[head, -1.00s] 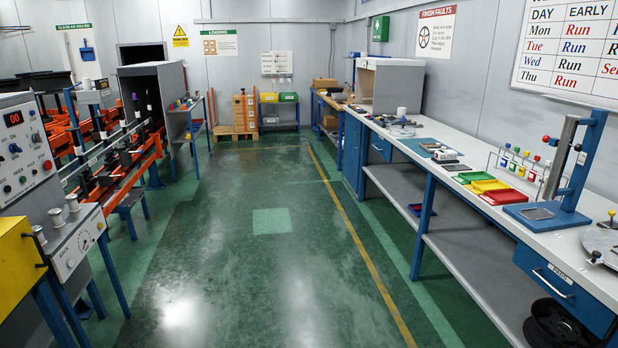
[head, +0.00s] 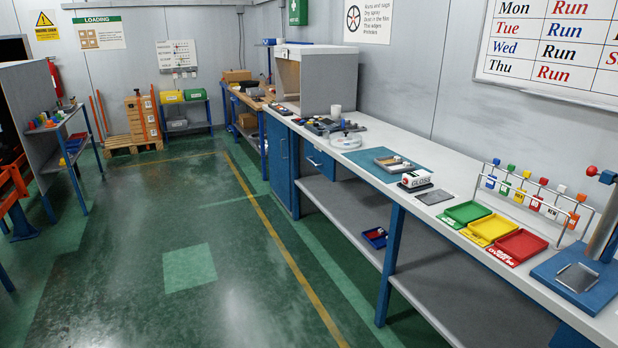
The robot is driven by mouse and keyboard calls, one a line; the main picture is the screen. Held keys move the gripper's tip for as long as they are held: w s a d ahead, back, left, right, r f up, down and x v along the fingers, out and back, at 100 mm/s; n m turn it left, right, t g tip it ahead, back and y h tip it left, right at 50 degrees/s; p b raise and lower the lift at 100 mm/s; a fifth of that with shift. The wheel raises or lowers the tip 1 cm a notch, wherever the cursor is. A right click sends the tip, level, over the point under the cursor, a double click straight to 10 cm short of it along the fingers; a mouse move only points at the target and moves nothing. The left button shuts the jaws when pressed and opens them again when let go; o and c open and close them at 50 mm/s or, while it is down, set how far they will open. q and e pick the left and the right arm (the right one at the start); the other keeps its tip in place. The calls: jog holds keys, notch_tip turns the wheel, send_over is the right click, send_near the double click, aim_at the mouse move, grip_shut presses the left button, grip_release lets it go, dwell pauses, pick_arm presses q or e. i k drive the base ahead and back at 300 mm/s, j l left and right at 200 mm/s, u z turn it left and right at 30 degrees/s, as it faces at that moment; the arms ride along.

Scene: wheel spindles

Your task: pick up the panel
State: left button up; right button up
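Neither of my grippers is in view. I cannot tell for certain which thing is the panel. A small flat dark grey plate (head: 434,197) lies on the long white bench beside a white block marked GLOSS (head: 415,181). Another flat grey plate (head: 578,278) lies on the blue base of a stand (head: 598,290) at the right edge. Nothing is seen touching either plate.
The long bench (head: 450,170) runs along the right wall. It holds a teal mat (head: 378,166), green (head: 467,212), yellow (head: 491,228) and red (head: 520,246) trays, and a rack of coloured tags (head: 530,199). Green floor (head: 190,268) is clear at centre left.

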aim_at(396, 158)
jog(key=i+j+z, duration=0.1)
jog(key=i+z, duration=0.3)
jog(key=i, duration=0.15)
jog(key=i+j+z, duration=0.35)
jog(key=i, duration=0.15)
